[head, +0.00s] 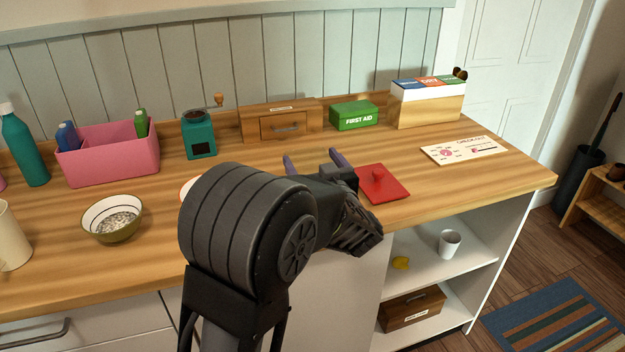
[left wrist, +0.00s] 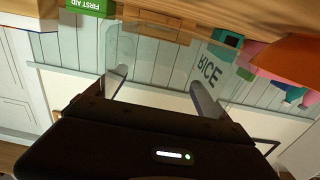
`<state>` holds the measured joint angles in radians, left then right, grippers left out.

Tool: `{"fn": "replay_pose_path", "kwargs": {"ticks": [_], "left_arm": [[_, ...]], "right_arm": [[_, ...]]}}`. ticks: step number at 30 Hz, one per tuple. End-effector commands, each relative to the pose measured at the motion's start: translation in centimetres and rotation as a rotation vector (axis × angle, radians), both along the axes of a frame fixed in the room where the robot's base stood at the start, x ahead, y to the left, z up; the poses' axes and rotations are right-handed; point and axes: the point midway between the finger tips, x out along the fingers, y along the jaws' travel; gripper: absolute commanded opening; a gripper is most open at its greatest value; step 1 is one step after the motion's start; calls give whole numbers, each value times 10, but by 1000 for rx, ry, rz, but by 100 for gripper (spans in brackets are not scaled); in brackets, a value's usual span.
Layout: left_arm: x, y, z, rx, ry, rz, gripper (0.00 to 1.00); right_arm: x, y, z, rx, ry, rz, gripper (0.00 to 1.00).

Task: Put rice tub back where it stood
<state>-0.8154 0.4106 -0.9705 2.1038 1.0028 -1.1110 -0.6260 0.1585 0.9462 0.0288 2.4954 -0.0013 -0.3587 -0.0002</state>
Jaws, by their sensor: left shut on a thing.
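The rice tub (left wrist: 155,50) is a clear, see-through box, and the word RICE shows on it in the left wrist view. My left gripper (head: 314,162) is shut on the tub, with one finger on each side of it in the left wrist view (left wrist: 160,95). In the head view the fingers point toward the back of the counter, and the tub's clear walls cannot be made out. A red lid with a knob (head: 390,187) lies on the wooden counter (head: 330,215), right of the gripper. My right gripper is not in view.
A green first aid box (head: 354,115), a wooden drawer box (head: 281,124) and a teal grinder (head: 198,136) line the back. A pink bin (head: 108,158) and a bowl of grains (head: 113,220) are left. A card (head: 464,149) lies right. Open shelves (head: 440,262) are below.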

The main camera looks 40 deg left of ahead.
Motion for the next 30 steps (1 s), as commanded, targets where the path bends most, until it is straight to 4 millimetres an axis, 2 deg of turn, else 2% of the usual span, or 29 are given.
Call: {"fn": "replay_pose_path", "kwargs": {"ticks": [5, 9, 13, 20, 21, 24, 30], "left_arm": [[0, 0, -7, 1, 2, 0, 18], [0, 0, -29, 3, 4, 1, 18], [0, 0, -43, 2, 3, 0, 18], [0, 0, -48, -3, 6, -1, 18], [-1, 0, -49, -4, 6, -1, 92], [-1, 0, -49, -3, 6, -1, 100], [0, 0, -47, -2, 3, -1, 100]], "right_arm": [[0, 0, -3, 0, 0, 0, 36], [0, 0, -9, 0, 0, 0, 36], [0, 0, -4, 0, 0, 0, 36], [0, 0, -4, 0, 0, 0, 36], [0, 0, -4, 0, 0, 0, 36], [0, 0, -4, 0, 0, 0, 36], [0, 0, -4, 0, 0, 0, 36]]}}
